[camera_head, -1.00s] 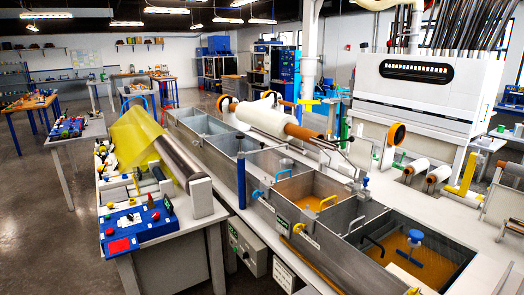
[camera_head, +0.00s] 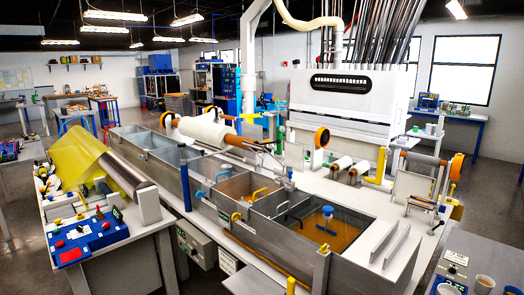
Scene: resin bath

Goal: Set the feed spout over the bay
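A long grey metal bath (camera_head: 340,268) runs from the back left to the front right and is divided into several bays. The front right bay holds amber liquid (camera_head: 345,240), with a blue T-handled tool (camera_head: 327,214) standing in it. A bay farther back also shows amber (camera_head: 236,188) and has a yellow handle (camera_head: 260,193). A cream hose (camera_head: 305,24) curves down from a white pipe (camera_head: 249,60) above the far side of the bath. I cannot tell which part is the feed spout. Neither of my grippers is in view.
A side table at left bears a yellow sheet (camera_head: 77,158), a dark roll (camera_head: 127,176) and a blue control box (camera_head: 90,240). A white machine (camera_head: 350,110) stands behind the bath. Cups (camera_head: 484,284) stand on a table at bottom right. Grey floor shows at far left.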

